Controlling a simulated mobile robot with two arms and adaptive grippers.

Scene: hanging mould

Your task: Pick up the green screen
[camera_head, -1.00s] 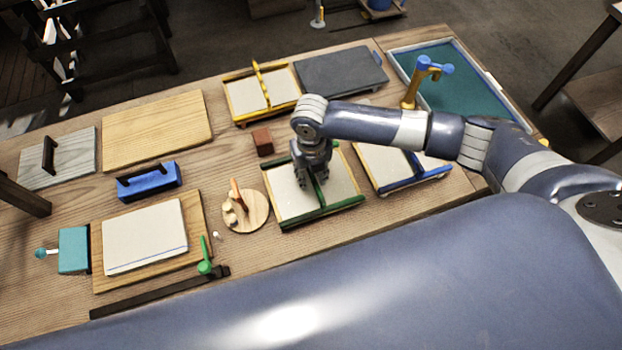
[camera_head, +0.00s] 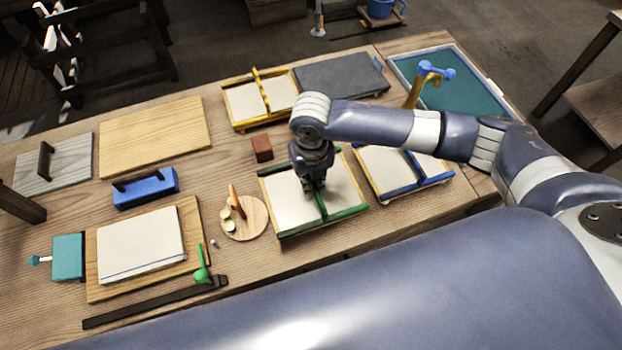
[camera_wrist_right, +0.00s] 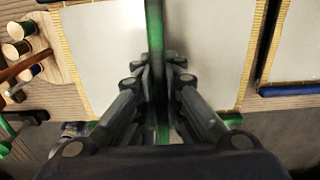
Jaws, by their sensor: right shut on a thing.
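The green screen (camera_head: 341,187) is a pale panel with green end bars and a green bar across its middle. It is near the table's front edge in the head view. My right gripper (camera_head: 315,189) is over its centre, pointing down, shut on the middle bar. In the right wrist view the green bar (camera_wrist_right: 155,60) runs between the two fingers (camera_wrist_right: 160,75), with the pale panel on both sides. I cannot tell whether the screen is clear of the table. My left gripper is not in view.
A blue-barred screen (camera_head: 382,170) stands close on the right, and a yellow-barred one (camera_head: 243,103) behind. A round wooden board (camera_head: 256,224) with small parts is close on the left. A red-brown block (camera_head: 262,148) is behind. A dark slab (camera_head: 340,74) lies farther back.

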